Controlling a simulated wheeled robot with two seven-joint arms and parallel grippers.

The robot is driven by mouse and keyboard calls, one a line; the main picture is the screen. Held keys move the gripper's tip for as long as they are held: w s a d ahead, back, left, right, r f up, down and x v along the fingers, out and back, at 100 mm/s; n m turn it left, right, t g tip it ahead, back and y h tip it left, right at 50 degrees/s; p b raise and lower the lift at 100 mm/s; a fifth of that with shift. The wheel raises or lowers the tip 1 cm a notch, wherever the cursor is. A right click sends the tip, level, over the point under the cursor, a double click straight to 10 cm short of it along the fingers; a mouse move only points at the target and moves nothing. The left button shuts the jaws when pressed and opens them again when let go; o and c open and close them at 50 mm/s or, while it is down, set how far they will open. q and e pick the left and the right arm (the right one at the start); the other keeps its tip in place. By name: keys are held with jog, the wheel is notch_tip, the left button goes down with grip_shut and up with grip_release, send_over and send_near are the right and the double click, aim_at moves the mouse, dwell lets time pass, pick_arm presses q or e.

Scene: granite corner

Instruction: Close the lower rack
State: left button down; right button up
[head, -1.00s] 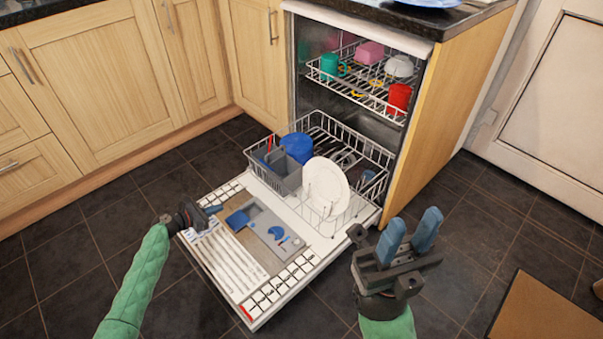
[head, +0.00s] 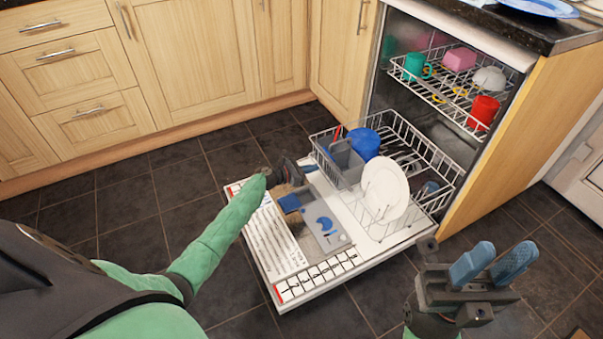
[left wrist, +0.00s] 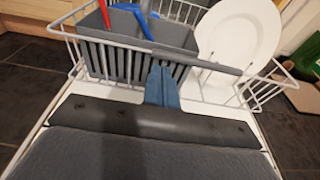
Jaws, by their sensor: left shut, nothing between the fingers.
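The lower rack (head: 425,141) is a white wire rack pulled out over the open dishwasher door (head: 300,262). It holds a grey cutlery basket (head: 346,163), a blue bowl (head: 364,143) and a white plate (head: 385,190). My left gripper (head: 303,168) is low over the door, at the rack's front. In the left wrist view its blue fingers (left wrist: 162,82) are shut and empty, pointing at the front of the rack (left wrist: 85,36) and basket; contact is unclear. My right gripper (head: 503,262) is open and empty, to the right of the door.
The upper rack (head: 440,90) is partly out, carrying a green mug (head: 416,66), a pink block-like item (head: 459,59), a white bowl (head: 489,79) and a red cup (head: 483,112). Wooden cabinets (head: 190,60) stand behind and left. Dark floor left of the door is clear.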

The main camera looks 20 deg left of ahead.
aim_at(329, 164)
pick_arm(q)
jog(key=b+x, duration=0.1)
jog(key=x, duration=0.3)
jog(key=shift+w+d+f, duration=0.1)
jog(key=shift+w+d, duration=0.15)
jog(key=shift+w+d, duration=0.1)
jog(key=shift+w, duration=0.05)
